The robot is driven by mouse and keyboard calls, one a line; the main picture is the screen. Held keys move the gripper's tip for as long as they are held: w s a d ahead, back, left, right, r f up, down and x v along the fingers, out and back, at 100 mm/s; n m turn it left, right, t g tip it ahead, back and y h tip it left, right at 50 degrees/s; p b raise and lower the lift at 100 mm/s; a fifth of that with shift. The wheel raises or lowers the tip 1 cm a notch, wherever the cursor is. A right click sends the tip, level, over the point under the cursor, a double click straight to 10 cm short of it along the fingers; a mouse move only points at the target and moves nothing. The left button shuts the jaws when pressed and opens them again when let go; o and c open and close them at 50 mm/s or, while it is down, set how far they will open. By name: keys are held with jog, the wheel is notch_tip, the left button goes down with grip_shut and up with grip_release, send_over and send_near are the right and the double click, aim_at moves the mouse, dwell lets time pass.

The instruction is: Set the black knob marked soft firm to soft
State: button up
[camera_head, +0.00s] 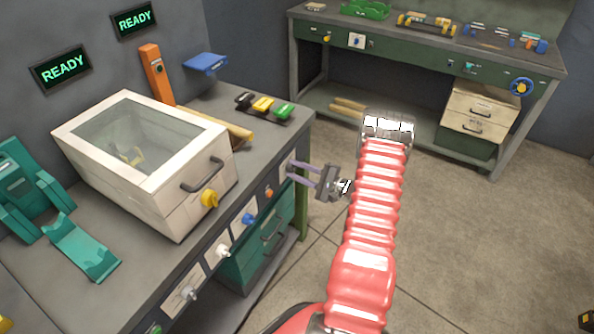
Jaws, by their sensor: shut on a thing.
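My gripper (290,171) reaches left to the front panel of the near bench, at its far right end. Its two purple fingers are at a small pale plate (286,163) and are shut on a small knob there. The knob is mostly hidden between the fingertips. Its colour, its soft and firm marks and where it points are too small to tell.
More controls line the same panel: an orange one (269,193), a blue knob (248,218) and white knobs (224,251). A white lidded box (150,185) stands on the bench. Another bench (420,50) stands behind.

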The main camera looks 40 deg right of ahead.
jog(key=shift+f, duration=0.15)
jog(key=o, duration=1.1)
jog(key=shift+c, duration=0.2)
jog(key=shift+s, duration=0.1)
jog(key=v, duration=1.3)
jog(key=shift+s, duration=0.35)
